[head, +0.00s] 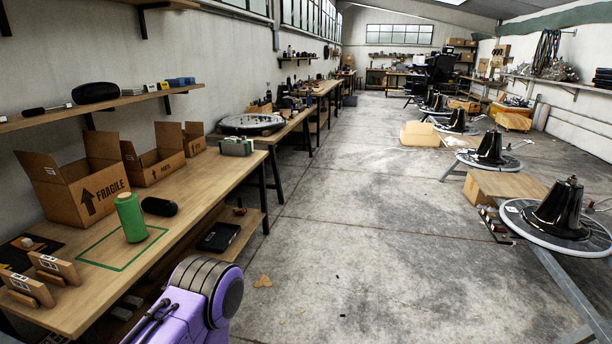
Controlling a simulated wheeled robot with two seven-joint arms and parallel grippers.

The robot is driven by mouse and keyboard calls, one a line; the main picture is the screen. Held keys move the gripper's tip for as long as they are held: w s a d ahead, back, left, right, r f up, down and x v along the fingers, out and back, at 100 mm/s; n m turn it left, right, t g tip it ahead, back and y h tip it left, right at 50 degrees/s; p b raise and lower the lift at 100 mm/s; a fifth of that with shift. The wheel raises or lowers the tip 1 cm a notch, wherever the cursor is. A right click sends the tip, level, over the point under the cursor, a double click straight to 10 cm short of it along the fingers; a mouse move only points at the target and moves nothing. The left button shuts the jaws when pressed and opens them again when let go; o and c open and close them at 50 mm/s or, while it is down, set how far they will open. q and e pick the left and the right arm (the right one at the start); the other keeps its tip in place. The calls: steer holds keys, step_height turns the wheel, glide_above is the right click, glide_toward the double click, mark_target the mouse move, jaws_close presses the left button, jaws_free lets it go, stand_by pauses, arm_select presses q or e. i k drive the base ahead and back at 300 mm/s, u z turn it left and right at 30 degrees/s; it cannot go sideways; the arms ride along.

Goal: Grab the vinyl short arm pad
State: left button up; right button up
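Two dark, rounded, pad-like objects show in the head view, and I cannot tell which of them is the vinyl short arm pad. The smaller black pad (159,206) lies on the wooden workbench (205,178) at the left, just right of a green cylinder. The larger black pad (95,92) rests on the wall shelf (60,113) above the bench. Nothing holds either of them. A purple and grey part of my own body shows at the bottom. Neither of my grippers is in view.
The green cylinder (130,216) stands by a green taped outline. Open cardboard boxes (80,188) stand behind it, and small cardboard holders (52,268) at the near left. A dark flat item (218,237) lies on the lower shelf. The concrete floor (340,220) is mostly clear; chair bases (560,215) line the right.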

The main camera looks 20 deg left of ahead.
mark_target(152, 205)
steer(key=u, duration=0.15)
steer(key=i, duration=1.75)
steer(key=u, duration=0.8)
steer(key=i, duration=0.85)
steer(key=u, duration=0.85)
